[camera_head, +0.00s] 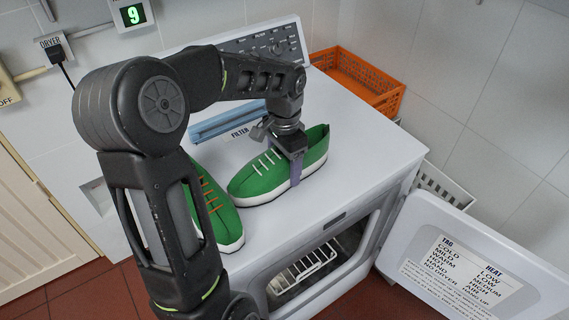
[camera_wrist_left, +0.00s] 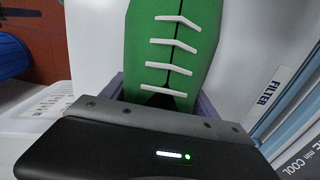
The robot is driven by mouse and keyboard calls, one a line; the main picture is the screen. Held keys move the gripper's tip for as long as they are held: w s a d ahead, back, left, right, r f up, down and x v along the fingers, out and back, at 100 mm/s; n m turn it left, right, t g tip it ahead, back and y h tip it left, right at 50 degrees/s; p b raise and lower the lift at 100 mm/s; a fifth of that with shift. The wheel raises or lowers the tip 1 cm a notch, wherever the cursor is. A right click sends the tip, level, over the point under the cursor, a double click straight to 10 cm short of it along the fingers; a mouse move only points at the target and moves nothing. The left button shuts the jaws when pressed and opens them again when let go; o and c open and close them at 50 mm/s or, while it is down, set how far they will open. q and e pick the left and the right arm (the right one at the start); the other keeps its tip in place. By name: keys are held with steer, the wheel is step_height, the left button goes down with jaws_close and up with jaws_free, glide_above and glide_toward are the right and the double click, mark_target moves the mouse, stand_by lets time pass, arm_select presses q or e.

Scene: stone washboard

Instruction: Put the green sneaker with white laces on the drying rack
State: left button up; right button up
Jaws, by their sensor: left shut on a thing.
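The green sneaker with white laces (camera_head: 262,177) is at the top of the white dryer (camera_head: 350,133), toe pointing to the lower left. My left gripper (camera_head: 295,168) comes down over it from above and is shut on it around the middle, behind the laces. I cannot tell whether its sole touches the dryer top. In the left wrist view the green sneaker (camera_wrist_left: 174,50) shows its white laces between the purple fingers. A white wire drying rack (camera_head: 305,268) shows inside the dryer's open front, partly hidden by the dryer's top edge. My right gripper is not in view.
A second green sneaker with orange laces (camera_head: 221,208) stands to the left, partly behind my arm. A blue filter (camera_head: 225,121) lies behind. An orange basket (camera_head: 362,79) is at the back right. The dryer door (camera_head: 470,262) hangs open at the right.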

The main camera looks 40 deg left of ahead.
arm_select(q)
steer(key=shift+f, duration=0.15)
steer(key=o, duration=1.8)
steer(key=shift+c, duration=0.2)
step_height(320, 180, up, 12)
steer(key=shift+r, duration=0.2)
steer(key=shift+o, duration=0.4)
